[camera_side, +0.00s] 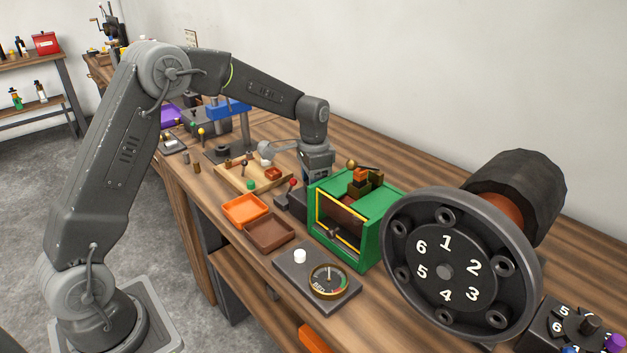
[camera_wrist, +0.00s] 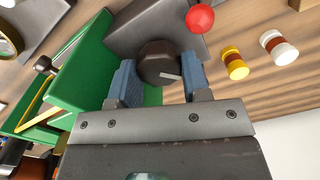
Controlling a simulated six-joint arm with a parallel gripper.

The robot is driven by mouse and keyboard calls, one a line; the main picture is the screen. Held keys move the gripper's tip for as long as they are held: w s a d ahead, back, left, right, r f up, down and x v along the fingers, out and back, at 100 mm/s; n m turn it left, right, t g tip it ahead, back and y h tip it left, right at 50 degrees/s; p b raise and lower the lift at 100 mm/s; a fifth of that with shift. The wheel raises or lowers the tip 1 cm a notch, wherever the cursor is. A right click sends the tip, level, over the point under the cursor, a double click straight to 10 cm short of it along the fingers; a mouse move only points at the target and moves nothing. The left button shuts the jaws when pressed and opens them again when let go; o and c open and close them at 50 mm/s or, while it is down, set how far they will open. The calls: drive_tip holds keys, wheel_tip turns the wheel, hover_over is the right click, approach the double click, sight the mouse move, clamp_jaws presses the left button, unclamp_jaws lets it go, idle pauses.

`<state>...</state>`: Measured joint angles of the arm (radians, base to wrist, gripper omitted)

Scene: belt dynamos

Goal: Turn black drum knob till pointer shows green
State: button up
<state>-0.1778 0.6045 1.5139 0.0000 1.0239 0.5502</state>
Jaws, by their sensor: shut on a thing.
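The black drum knob (camera_wrist: 158,62) is a round dark knob with a pale mark on its face, in the wrist view. My gripper (camera_wrist: 160,78) has its two blue-padded fingers on either side of the knob and is shut on it. In the side view my gripper (camera_side: 317,172) reaches down behind the green housing (camera_side: 378,236); its fingertips and the knob are hidden there. A round dial (camera_side: 328,280) with a brass rim lies on a grey plate. Its face has a small green area at the right; the pointer's exact reading is too small to tell.
A red-balled lever (camera_wrist: 200,18) stands close by the knob on a dark grey block (camera_wrist: 140,30). Yellow (camera_wrist: 235,65) and white (camera_wrist: 279,50) spools lie at the right. A large numbered wheel (camera_side: 461,264) stands right of the housing. Orange (camera_side: 245,208) and brown (camera_side: 269,232) trays lie left.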

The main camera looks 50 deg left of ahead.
drive_tip(key=m, duration=0.6)
drive_tip(key=shift+r, duration=0.1)
drive_tip(key=shift+m, duration=0.3)
idle(0.3)
drive_tip(key=o, duration=0.9)
wheel_tip(320, 180, up, 14)
drive_tip(key=shift+f, duration=0.15)
idle(0.7)
